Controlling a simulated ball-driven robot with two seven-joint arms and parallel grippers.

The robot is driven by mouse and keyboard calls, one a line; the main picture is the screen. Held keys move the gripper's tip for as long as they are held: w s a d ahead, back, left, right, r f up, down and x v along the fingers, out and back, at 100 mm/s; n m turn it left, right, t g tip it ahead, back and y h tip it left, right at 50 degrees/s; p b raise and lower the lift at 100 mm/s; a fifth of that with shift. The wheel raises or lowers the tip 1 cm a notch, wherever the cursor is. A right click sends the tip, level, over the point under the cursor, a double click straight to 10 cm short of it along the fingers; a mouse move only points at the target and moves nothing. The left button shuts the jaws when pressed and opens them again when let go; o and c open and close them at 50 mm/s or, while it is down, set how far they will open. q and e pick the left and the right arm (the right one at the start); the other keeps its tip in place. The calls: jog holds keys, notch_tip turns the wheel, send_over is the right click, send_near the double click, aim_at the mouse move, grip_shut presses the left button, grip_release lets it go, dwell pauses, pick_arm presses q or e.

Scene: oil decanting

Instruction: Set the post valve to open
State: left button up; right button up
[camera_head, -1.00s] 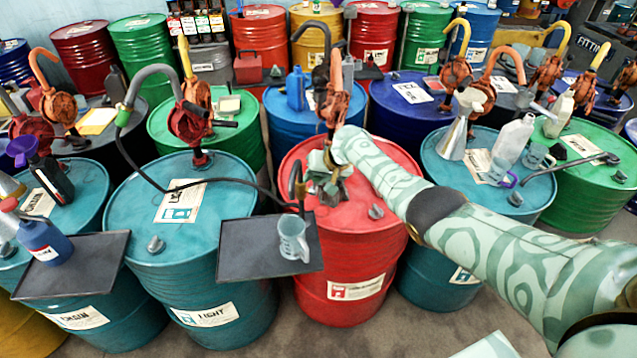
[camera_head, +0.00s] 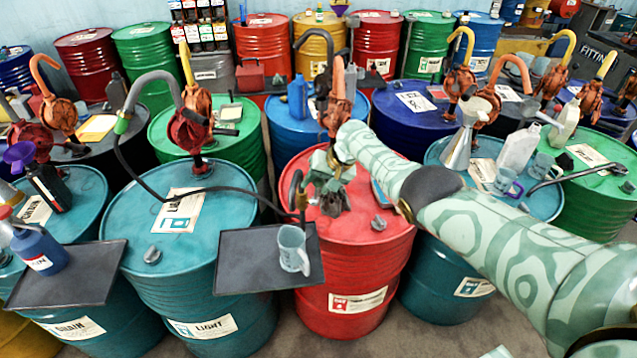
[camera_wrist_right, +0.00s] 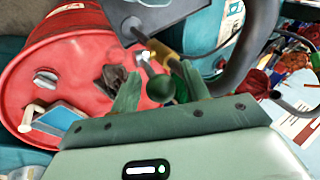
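My right gripper (camera_head: 318,178) is over the red drum (camera_head: 345,240), close to the valve. In the wrist view the right gripper (camera_wrist_right: 158,84) has its fingers apart, with a round green knob showing between them. I cannot tell whether it touches the valve. My left gripper is not in view.
A clear blue-grey mug (camera_head: 292,250) stands on the tray. A teal drum (camera_head: 150,225) with a hand pump (camera_head: 190,128) stands to the left. A metal funnel can (camera_head: 460,150) and a white jug (camera_head: 517,148) stand on the teal drum to the right.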

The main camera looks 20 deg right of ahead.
jog(key=shift+w, duration=0.1)
jog(key=p+v, duration=1)
jog(key=v, duration=0.6)
jog(key=shift+r+p, duration=0.15)
jog(key=shift+p, duration=0.2)
